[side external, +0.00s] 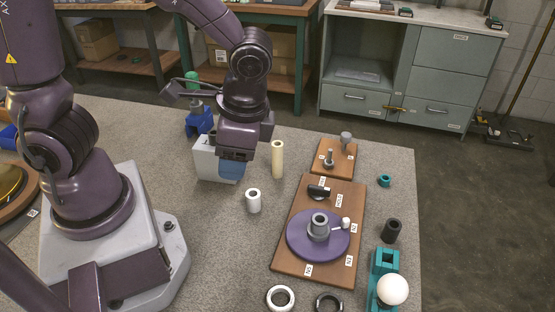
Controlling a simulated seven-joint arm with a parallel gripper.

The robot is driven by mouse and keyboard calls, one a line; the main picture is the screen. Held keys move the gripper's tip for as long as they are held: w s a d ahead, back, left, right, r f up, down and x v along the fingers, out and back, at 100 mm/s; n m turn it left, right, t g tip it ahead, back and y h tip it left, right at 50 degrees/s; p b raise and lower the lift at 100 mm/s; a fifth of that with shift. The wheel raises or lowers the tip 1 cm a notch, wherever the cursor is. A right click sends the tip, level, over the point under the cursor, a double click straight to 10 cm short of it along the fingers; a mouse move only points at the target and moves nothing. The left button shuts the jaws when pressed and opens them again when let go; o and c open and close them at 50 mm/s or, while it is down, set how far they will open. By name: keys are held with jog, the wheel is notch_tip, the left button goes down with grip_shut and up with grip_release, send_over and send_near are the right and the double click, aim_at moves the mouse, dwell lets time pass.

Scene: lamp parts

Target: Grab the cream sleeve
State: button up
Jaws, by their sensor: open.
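The cream sleeve (277,161) is a tall, slim, hollow cylinder. It stands upright on the grey speckled table, just right of my gripper. My gripper (238,157) hangs at the end of the purple arm, pointing down, open. In the picture it is left of the sleeve's upper part, with a narrow gap between them. Its fingertips are hard to make out against the white and blue-grey block behind or below it. I see nothing held.
A short white tube (253,201) stands in front of the sleeve. A wooden board (290,262) with a purple disc (302,247) lies to the right, a smaller board (345,150) behind it. A blue fixture (199,122) stands back left. Rings and a teal holder with a white ball (392,289) are front right.

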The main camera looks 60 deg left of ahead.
aim_at(279, 151)
jog(key=w+a+f+m+t+y, duration=0.1)
jog(key=w+f+m+t+y, duration=0.1)
jog(key=f+m+y, duration=0.2)
jog(key=w+a+f+m+t+y, duration=0.1)
jog(key=w+a+f+m+y, duration=0.1)
jog(key=f+m+y, duration=0.3)
jog(key=w+a+f+m+t+y, duration=0.2)
jog(key=f+m+y, duration=0.2)
jog(key=f+m, duration=0.1)
jog(key=shift+w+a+f+t+y, duration=0.2)
jog(key=shift+w+f+t+y, duration=0.15)
jog(key=shift+f, duration=0.3)
jog(key=w+m+t, duration=0.2)
jog(key=w, duration=0.1)
jog(key=w+m+t, duration=0.1)
jog(key=shift+w+d+r+m+t, duration=0.15)
jog(key=shift+w+d+m+t, duration=0.1)
jog(key=shift+d+m, duration=0.1)
jog(key=x, duration=0.7)
jog(key=shift+w+a, duration=0.1)
jog(key=shift+a, duration=0.25)
jog(key=x, duration=0.5)
jog(key=shift+f, duration=0.3)
jog(key=c, duration=1)
